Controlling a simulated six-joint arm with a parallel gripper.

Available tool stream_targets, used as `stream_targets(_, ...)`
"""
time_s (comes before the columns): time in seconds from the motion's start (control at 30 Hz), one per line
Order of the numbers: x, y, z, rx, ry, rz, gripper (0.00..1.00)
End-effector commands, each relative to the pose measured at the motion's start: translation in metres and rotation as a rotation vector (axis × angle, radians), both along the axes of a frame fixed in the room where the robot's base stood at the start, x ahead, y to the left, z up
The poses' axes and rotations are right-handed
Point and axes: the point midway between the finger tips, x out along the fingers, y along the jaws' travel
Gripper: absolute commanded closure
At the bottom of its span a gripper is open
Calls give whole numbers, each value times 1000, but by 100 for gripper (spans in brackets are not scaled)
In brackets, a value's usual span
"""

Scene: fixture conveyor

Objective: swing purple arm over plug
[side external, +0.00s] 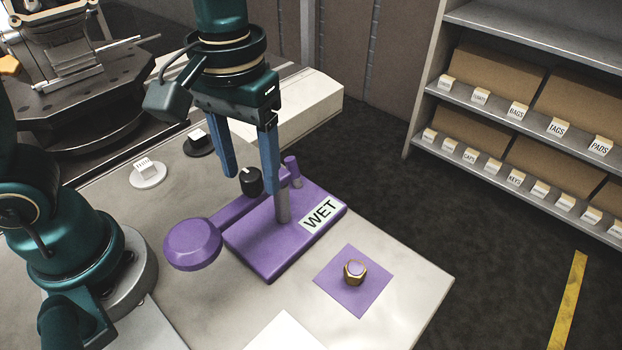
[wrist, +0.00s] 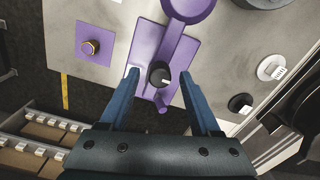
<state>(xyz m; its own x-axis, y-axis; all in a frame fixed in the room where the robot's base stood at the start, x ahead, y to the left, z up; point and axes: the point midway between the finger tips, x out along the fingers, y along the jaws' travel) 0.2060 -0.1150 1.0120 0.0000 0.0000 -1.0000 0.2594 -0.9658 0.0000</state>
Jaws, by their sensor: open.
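The purple arm (side external: 236,211) lies above a purple base plate (side external: 270,265) labelled WET, with a grey post (side external: 283,207) beside it. A wide purple disc (side external: 193,243) forms its left end, away from the plug; in the wrist view the disc (wrist: 188,8) is cut by the top edge. A black knob (side external: 251,181) appears to stand on the arm. The plug (side external: 354,272) is a brass hex piece with a purple top on a purple square, uncovered. My gripper (side external: 250,184) is open, pointing down, its blue fingers on either side of the knob (wrist: 160,73), with gaps showing.
A short purple upright (side external: 292,169) stands at the arm's other end. A white button (side external: 147,174) and a black one (side external: 198,143) sit on the table at the back left. Shelves with labelled boxes (side external: 490,75) stand beyond the table. The table around the plug's square is clear.

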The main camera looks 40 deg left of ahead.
Motion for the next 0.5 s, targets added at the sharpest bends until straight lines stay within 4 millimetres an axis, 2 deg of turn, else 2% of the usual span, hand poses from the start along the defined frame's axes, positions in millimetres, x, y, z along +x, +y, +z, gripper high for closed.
stream_targets(0.13,0,0,0,0,0,0,36)
stream_targets(0.17,0,0,0,0,0,0,44)
stream_targets(0.3,0,0,0,0,0,0,97)
stream_targets(0.33,0,0,0,0,0,0,100)
stream_targets(0.5,0,0,0,0,-1,0,100)
